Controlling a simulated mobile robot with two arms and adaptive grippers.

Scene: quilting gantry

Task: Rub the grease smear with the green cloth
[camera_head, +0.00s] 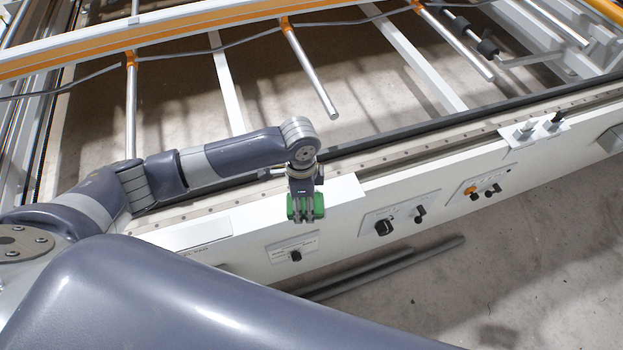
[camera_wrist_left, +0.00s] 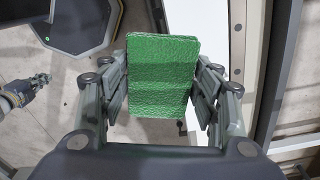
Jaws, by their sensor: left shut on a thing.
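My left gripper (camera_head: 305,210) is shut on the green cloth (camera_head: 318,205), which shows on both sides of the fingers in the head view. In the left wrist view, the cloth (camera_wrist_left: 163,75) is a folded, textured green pad between the two fingers of my left gripper (camera_wrist_left: 160,92). The gripper points down at the front of the white machine rail (camera_head: 345,192); I cannot tell whether the cloth touches it. I see no grease smear in either view. What seems to be my right gripper (camera_wrist_left: 40,80) is small at the left edge of the wrist view.
Dark rods (camera_head: 385,267) lie on the floor below. Metal bars and an orange-striped beam (camera_head: 110,52) span the frame behind.

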